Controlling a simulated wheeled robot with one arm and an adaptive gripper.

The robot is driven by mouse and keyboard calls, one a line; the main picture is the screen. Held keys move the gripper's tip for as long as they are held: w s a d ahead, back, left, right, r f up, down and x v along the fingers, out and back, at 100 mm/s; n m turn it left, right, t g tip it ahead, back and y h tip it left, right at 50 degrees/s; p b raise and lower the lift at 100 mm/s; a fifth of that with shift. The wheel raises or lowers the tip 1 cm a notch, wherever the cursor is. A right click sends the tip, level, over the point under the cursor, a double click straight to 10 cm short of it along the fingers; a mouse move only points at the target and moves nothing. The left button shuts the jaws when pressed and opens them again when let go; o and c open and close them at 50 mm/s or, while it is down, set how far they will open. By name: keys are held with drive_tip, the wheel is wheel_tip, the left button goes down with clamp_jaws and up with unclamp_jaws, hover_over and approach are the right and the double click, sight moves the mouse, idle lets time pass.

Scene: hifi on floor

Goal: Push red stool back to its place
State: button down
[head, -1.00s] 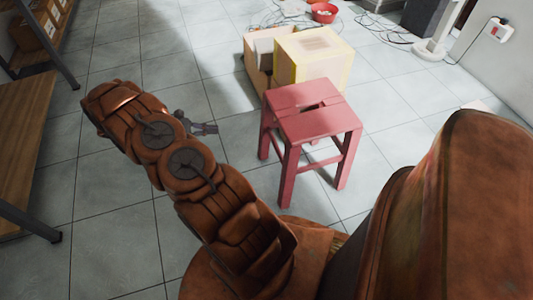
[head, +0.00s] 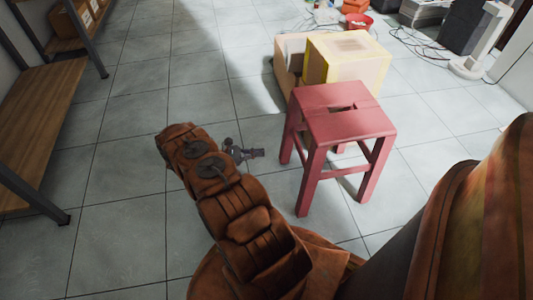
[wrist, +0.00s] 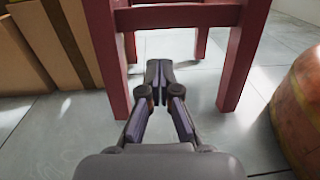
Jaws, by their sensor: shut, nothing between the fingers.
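The red stool (head: 346,112) stands upright on the tiled floor, right of centre in the head view. It has a square seat with a slot and legs joined by rails. My gripper (head: 260,153) is shut and empty, low beside the stool's left side. In the wrist view my gripper (wrist: 159,68) points between two legs of the red stool (wrist: 241,55), below a rail. I cannot tell whether the fingertips touch the stool.
A yellow-edged box (head: 345,62) and an open cardboard box (head: 290,55) stand just behind the stool. A wooden shelf (head: 40,110) is at the left.

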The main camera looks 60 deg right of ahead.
drive_tip(key=b+x, duration=0.4)
drive_tip(key=x, duration=0.8)
drive_tip(key=shift+s, duration=0.3)
drive_tip(key=shift+d, duration=0.15)
